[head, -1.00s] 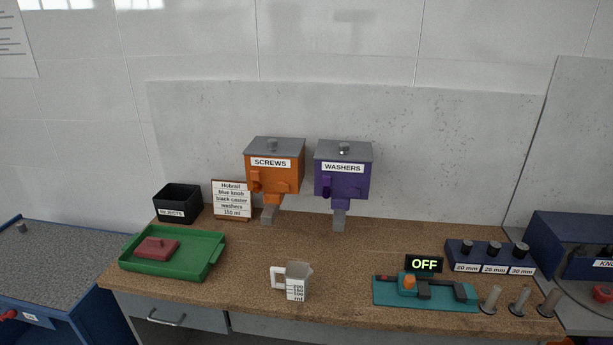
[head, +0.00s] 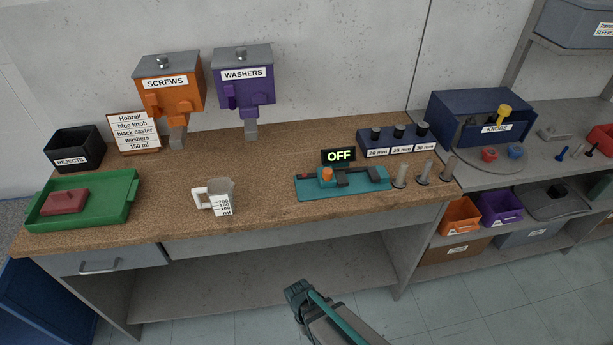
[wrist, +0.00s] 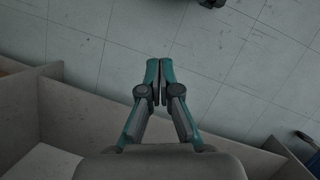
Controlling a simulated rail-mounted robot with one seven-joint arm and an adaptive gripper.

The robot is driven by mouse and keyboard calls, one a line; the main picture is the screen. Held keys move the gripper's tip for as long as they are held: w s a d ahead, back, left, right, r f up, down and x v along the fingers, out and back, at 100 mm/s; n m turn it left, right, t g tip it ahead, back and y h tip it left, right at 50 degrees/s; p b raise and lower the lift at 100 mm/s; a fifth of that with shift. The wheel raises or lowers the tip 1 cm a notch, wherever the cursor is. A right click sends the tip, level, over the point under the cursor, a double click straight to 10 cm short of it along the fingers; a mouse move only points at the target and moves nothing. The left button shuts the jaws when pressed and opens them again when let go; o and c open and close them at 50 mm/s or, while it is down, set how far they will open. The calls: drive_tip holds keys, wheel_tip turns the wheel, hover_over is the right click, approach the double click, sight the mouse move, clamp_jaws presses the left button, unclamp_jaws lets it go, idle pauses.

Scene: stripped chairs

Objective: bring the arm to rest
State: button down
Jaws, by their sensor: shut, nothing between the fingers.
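My gripper (wrist: 160,72) shows in the wrist view with its two teal fingers together and nothing between them. It hangs over the grey tiled floor (wrist: 130,35). In the head view my arm's end (head: 300,290) is at the bottom middle, in front of the workbench (head: 140,210) and lower than its top. It is apart from the things on the bench.
On the bench are a green tray (head: 128,212), a measuring jug (head: 222,192), a teal device (head: 310,190) reading OFF and several metal posts (head: 422,172). Screws (head: 170,85) and washers (head: 243,85) dispensers stand behind. Shelving is at right. Floor before the bench is clear.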

drive_tip(key=s+d+f+m+g+y, duration=0.2)
drive_tip(key=s+d+m, duration=0.4)
drive_tip(key=s+d, duration=0.6)
drive_tip(key=shift+s+d+f+g+y, duration=0.2)
drive_tip(key=shift+d+f+g+y, duration=0.15)
drive_tip(key=shift+d+g, duration=0.65)
drive_tip(key=shift+d, duration=0.2)
